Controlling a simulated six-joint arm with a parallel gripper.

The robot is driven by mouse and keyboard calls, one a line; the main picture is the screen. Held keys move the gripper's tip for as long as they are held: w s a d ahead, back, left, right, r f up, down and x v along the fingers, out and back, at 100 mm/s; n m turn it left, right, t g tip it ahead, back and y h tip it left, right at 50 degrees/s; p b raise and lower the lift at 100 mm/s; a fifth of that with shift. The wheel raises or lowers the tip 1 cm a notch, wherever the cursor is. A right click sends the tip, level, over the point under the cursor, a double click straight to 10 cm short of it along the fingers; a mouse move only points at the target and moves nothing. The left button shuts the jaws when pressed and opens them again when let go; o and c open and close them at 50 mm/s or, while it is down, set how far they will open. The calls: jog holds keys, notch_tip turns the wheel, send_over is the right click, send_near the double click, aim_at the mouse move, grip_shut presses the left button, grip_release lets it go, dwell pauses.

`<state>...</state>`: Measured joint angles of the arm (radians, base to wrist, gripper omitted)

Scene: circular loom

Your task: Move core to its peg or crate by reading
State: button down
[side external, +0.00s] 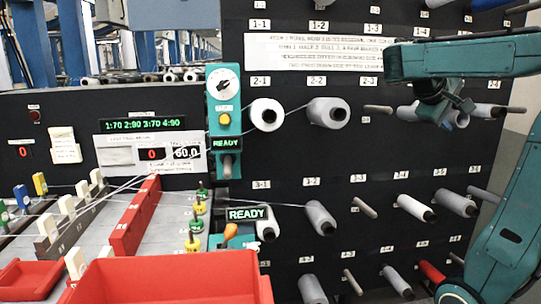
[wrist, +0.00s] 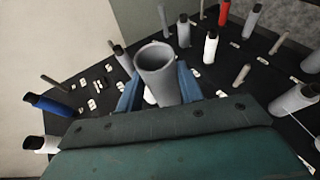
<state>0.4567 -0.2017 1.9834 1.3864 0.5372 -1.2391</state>
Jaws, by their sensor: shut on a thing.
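In the wrist view a grey hollow core (wrist: 156,72) stands between the two blue fingers of my gripper (wrist: 158,88). The gripper is shut on it, and its open end faces the camera. In the side view my gripper (side external: 436,110) is at the upper right, in front of the second row of the black peg board (side external: 290,170). Spools crowd around it there, so I cannot tell which is the held core or whether it is clear of its peg. Bare pegs show at 2-3 (side external: 378,109) and 3-3 (side external: 365,207). A large red crate (side external: 172,284) stands at the front.
Full grey and white spools sit on several pegs, such as 2-2 (side external: 328,112) and 3-2 (side external: 320,218). A red spool (side external: 431,271) is low on the right. Threads run left from the board. A smaller red tray (side external: 30,274) lies at the left. A green display (side external: 142,125) reads 1:70 2:90 3:70 4:90.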

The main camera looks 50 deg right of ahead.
aim_at(406, 109)
jog(key=shift+w+d, duration=0.2)
jog(key=shift+d, duration=0.05)
dwell(0.3)
jog(key=shift+w+d+f, duration=0.15)
jog(key=shift+w+d, duration=0.6)
jog(key=shift+w+d+f, duration=0.15)
jog(key=shift+w+d, duration=0.6)
jog(key=shift+w+d+f, duration=0.2)
jog(key=shift+w+d, duration=0.65)
dwell(0.4)
jog(key=shift+w+d+f, duration=0.15)
jog(key=shift+w+d, duration=0.7)
jog(key=shift+w+d+f, duration=0.15)
jog(key=shift+w+d, duration=0.8)
dwell(0.3)
jog(key=shift+w+d+f, duration=0.2)
jog(key=shift+w+d, duration=0.6)
jog(key=shift+w+d+f, duration=0.15)
jog(key=shift+w+d, duration=0.75)
dwell(0.3)
